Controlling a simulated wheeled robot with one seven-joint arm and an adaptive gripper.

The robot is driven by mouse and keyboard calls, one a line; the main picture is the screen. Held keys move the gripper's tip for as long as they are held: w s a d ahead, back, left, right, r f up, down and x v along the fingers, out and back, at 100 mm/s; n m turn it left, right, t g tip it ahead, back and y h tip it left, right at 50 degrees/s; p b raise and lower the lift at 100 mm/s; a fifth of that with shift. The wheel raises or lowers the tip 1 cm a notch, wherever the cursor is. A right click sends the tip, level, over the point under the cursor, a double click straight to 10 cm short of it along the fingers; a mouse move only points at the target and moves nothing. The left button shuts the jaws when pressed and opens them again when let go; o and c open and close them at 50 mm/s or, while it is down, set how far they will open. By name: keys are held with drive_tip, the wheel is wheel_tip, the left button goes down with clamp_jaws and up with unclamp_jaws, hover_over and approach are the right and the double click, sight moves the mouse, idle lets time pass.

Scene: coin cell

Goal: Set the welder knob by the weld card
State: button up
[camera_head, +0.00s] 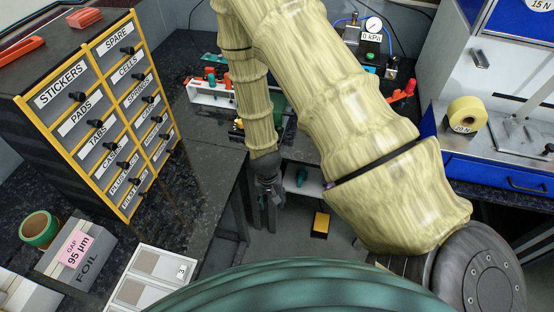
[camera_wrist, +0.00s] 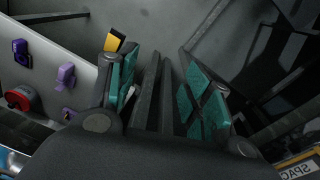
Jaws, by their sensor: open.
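My gripper (camera_head: 270,192) hangs low in front of the dark bench in the head view, pointing down. In the wrist view its two teal-padded fingers (camera_wrist: 160,78) are apart, with nothing held between them. At the left of the wrist view a pale panel (camera_wrist: 50,62) carries purple knob-like parts (camera_wrist: 66,76) and a round red part (camera_wrist: 18,98). I cannot tell whether any of these is the welder knob. No weld card can be made out in either view. My arm hides part of the back bench.
A labelled drawer cabinet (camera_head: 105,112) stands on the left bench, with a FOIL box (camera_head: 75,255) in front. A yellow block (camera_head: 320,223) is low near the floor. A gauge unit (camera_head: 370,38) is at the back. A yellow roll (camera_head: 467,114) is at right.

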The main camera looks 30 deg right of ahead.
drive_tip(key=shift+n, duration=0.5)
drive_tip(key=shift+s+a+f, duration=0.15)
drive_tip(key=shift+s+f, duration=0.15)
drive_tip(key=shift+s, duration=0.4)
drive_tip(key=shift+s+a+f, duration=0.15)
drive_tip(key=shift+s+f, duration=0.1)
drive_tip(key=shift+s, duration=0.5)
drive_tip(key=shift+s+a+f, duration=0.15)
drive_tip(key=shift+s+f, duration=0.15)
drive_tip(key=shift+s, duration=0.4)
drive_tip(key=s+a+f+n, duration=0.1)
drive_tip(key=s+a+n, duration=0.1)
drive_tip(key=s, duration=0.6)
drive_tip(key=s+a+f+n, duration=0.2)
drive_tip(key=s+a+n, duration=0.1)
drive_tip(key=s, duration=0.6)
drive_tip(key=shift+s+a+f+y, duration=0.15)
drive_tip(key=shift+s+f+y, duration=0.05)
drive_tip(key=shift+y, duration=0.1)
